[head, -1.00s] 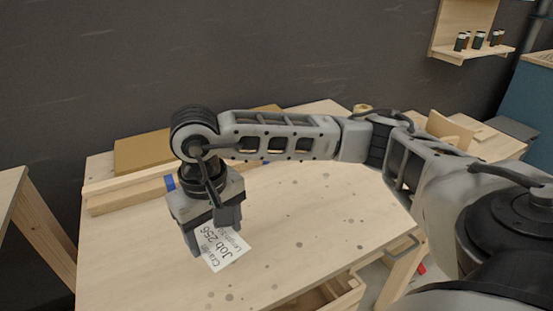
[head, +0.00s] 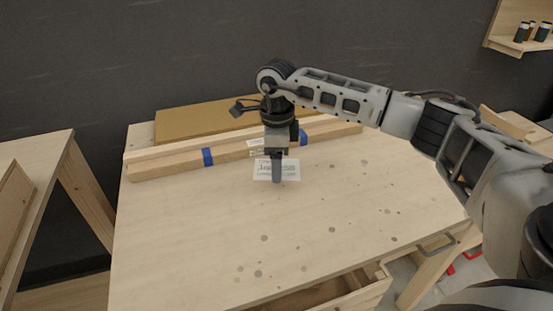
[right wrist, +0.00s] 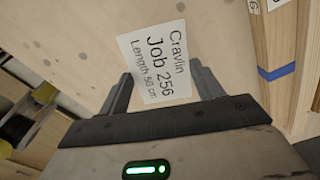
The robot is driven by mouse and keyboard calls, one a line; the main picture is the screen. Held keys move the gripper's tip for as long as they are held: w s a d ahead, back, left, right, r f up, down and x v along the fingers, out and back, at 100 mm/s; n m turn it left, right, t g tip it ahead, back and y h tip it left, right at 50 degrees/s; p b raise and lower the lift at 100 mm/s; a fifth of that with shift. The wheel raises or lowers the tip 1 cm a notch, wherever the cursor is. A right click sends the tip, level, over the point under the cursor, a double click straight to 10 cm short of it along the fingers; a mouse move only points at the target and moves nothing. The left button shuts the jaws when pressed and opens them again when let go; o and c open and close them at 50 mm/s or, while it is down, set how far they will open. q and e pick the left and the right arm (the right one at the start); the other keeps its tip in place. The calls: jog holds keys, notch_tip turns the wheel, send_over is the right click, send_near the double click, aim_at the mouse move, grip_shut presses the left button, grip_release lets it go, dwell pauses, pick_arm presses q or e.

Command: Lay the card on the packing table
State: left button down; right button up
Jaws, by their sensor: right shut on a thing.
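The card (head: 291,172) is white with black print and sits at the fingertips of my right gripper (head: 277,178). In the right wrist view the card (right wrist: 158,68) is between the two fingers (right wrist: 163,90), and its print reads "Cravlin Job 256 Length 50 cm". The right gripper is shut on it. The packing table (head: 230,225) has a pale wooden top, and the card is over its back middle part, in front of the wood strips. I cannot tell whether the card touches the top. My left gripper is not in view.
Wood strips bound with blue tape (head: 208,157) lie along the back of the table, with a small label on them. A brown board (head: 190,122) lies behind them. The front and middle of the top are clear. Another wooden bench (head: 35,150) stands at the left.

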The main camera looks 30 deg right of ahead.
jog(key=shift+f+b, duration=1)
jog(key=shift+f, duration=0.5)
jog(key=shift+f+b, duration=0.6)
jog(key=shift+f, duration=0.25)
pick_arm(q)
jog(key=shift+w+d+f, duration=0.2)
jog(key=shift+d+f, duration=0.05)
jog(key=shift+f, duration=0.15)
pick_arm(e)
jog(key=o, duration=1)
jog(key=shift+r+p, duration=2.6)
jog(key=shift+r, duration=0.95)
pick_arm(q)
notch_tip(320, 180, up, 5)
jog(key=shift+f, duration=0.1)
